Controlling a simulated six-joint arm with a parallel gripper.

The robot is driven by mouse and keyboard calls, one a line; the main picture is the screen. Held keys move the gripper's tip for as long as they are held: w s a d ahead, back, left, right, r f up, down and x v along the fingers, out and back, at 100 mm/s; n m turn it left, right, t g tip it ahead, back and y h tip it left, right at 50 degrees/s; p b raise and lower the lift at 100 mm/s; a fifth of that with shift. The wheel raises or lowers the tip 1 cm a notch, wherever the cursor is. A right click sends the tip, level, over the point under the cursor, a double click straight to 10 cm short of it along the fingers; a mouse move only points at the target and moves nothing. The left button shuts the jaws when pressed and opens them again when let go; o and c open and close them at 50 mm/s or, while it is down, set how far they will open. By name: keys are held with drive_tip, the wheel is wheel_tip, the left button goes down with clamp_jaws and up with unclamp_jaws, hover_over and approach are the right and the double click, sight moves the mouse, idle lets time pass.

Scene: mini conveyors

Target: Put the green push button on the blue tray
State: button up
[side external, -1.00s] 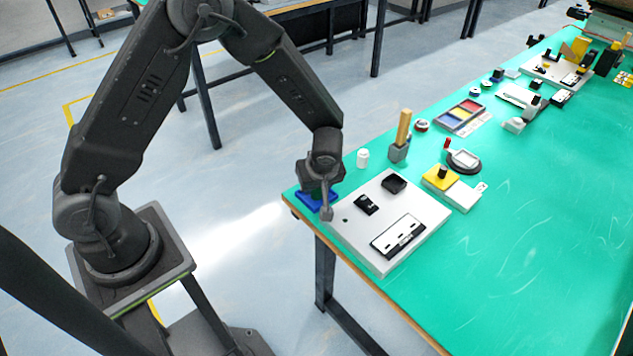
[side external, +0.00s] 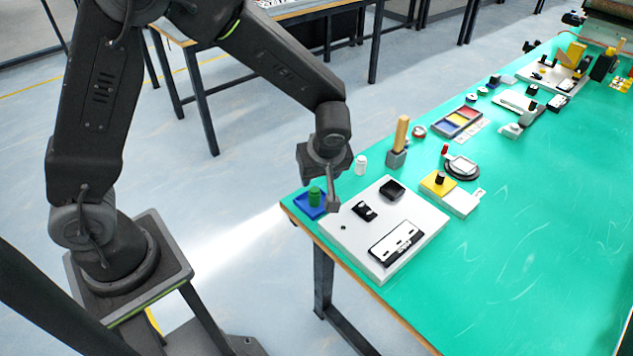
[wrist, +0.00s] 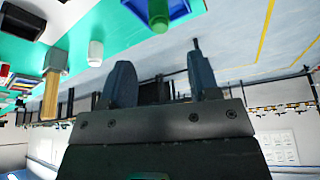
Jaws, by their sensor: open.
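The green push button (side external: 314,196) stands upright on the blue tray (side external: 304,207) at the table's near left corner. In the wrist view the green button (wrist: 158,14) and part of the blue tray (wrist: 181,9) show at the top edge, cut off by the frame. My gripper (side external: 331,190) is above and beside the tray, apart from the button. In the wrist view the two fingers of my gripper (wrist: 160,82) are spread with nothing between them.
A white board (side external: 345,236) with black parts lies right of the tray. A white bottle (side external: 361,164) and a grey block with a wooden handle (side external: 397,156) stand behind it. The table's right front (side external: 540,260) is clear.

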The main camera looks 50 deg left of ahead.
drive_tip(key=s+a+r+m+t+h, duration=0.1)
drive_tip(key=s+r+m, duration=0.25)
drive_tip(key=r, duration=0.35)
drive_tip(key=s+a+r+m+h, duration=0.1)
drive_tip(key=s+r+m, duration=0.2)
drive_tip(key=s+r, duration=0.3)
drive_tip(key=s+r+m+t+h, duration=0.2)
drive_tip(key=s+r+m, duration=0.3)
drive_tip(key=s+m, duration=0.2)
drive_tip(key=shift+s+r+t, duration=0.25)
drive_tip(key=shift+s+t, duration=0.15)
drive_tip(key=shift+s, duration=0.9)
drive_tip(key=shift+a, duration=0.1)
